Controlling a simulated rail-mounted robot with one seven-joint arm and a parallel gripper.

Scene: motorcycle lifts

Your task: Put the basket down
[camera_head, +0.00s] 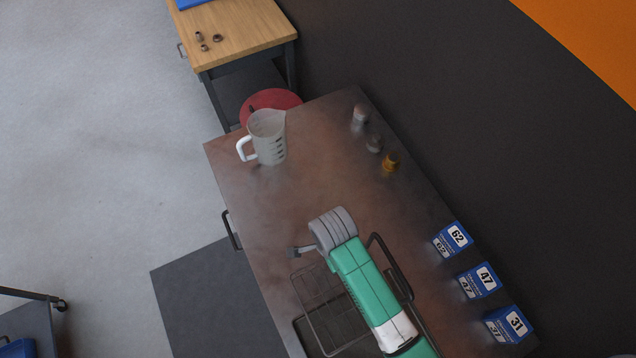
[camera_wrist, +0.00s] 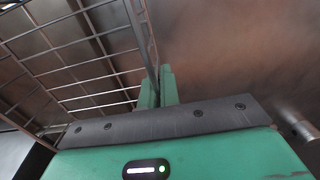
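The wire basket (camera_head: 322,290) is a dark metal mesh, partly hidden under my green arm in the head view. It is over the near part of the brown metal table (camera_head: 300,205). A dark bar of it shows right of my arm. In the wrist view the basket mesh (camera_wrist: 70,62) fills the upper left. My gripper (camera_wrist: 158,78) has its green fingers close together around a dark bar of the basket. The fingers are hidden in the head view. I cannot tell whether the basket's bottom touches the tabletop.
A clear measuring jug (camera_head: 268,138) stands at the table's far left corner. Small bottles, including an amber one (camera_head: 391,163), stand along the right edge. Blue boxes numbered 62 (camera_head: 453,239), 47 (camera_head: 480,280) and 31 (camera_head: 508,324) stand nearer. The table's middle is clear.

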